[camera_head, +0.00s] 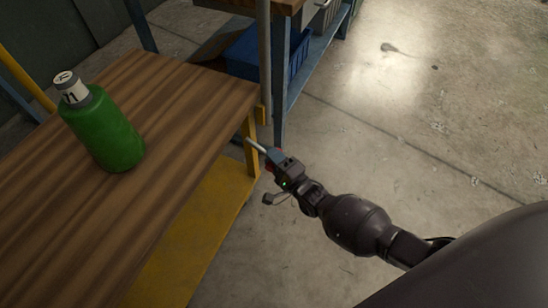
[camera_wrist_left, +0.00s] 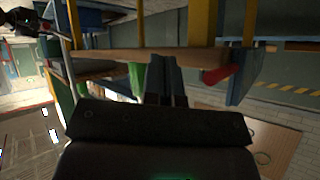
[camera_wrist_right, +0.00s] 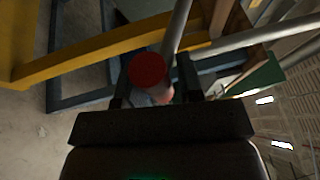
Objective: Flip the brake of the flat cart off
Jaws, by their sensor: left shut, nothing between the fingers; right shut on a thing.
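The flat cart (camera_head: 200,125) has a brown plank top and a yellow frame, with a grey upright pole at its far right corner. A grey brake lever (camera_head: 255,145) sticks out from beside the yellow leg at that corner. My right gripper (camera_head: 274,161) is at its outer end, shut on it. In the right wrist view the lever's round red end (camera_wrist_right: 148,69) lies between the fingers and partly hides what they touch. My left gripper (camera_wrist_left: 166,82) shows only in the left wrist view, shut and empty, near a wooden board edge.
A green bottle (camera_head: 104,130) with a white cap stands on the cart top. A blue bench (camera_head: 325,50) with a blue bin (camera_head: 258,52) stands behind the cart. A red object (camera_wrist_left: 217,75) shows right of the left fingers.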

